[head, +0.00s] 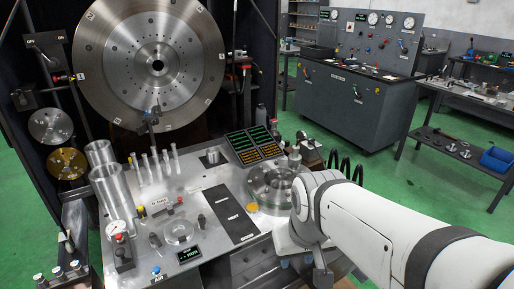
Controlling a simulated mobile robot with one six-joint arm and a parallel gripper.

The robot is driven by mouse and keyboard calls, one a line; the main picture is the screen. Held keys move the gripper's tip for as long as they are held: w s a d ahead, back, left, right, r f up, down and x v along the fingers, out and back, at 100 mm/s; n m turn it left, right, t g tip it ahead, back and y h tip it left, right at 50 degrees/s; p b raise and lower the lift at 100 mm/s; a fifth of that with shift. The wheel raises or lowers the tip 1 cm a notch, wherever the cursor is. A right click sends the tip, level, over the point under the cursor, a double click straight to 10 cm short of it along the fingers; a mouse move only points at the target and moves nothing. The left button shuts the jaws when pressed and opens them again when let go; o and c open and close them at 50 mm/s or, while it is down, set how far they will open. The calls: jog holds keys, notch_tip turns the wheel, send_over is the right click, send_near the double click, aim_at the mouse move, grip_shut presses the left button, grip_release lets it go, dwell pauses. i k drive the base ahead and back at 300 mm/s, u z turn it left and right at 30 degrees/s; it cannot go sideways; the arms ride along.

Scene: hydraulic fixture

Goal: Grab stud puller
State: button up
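I cannot single out the stud puller in the head view. Several small tools and fittings stand on the grey metal bench (222,228), and none is clearly recognisable as it. My white arm reaches in from the right. My gripper (318,264) hangs below the wrist at the bench's right front edge. Its fingers are small and partly hidden by the wrist, so its opening and anything between its fingers cannot be made out.
A large steel disc (112,62) stands upright behind the bench. Clear cylinders (112,196), slim upright rods (156,166) and a round flange (262,186) crowd the top. A control console (345,105) and a side table (470,97) stand beyond green floor.

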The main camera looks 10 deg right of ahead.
aim_at(294, 159)
jog(key=z, duration=0.15)
jog(key=i, duration=0.9)
jog(key=u, duration=0.2)
jog(key=k, duration=0.9)
jog(key=z, duration=0.2)
jog(key=i, duration=0.9)
jog(key=u, duration=0.05)
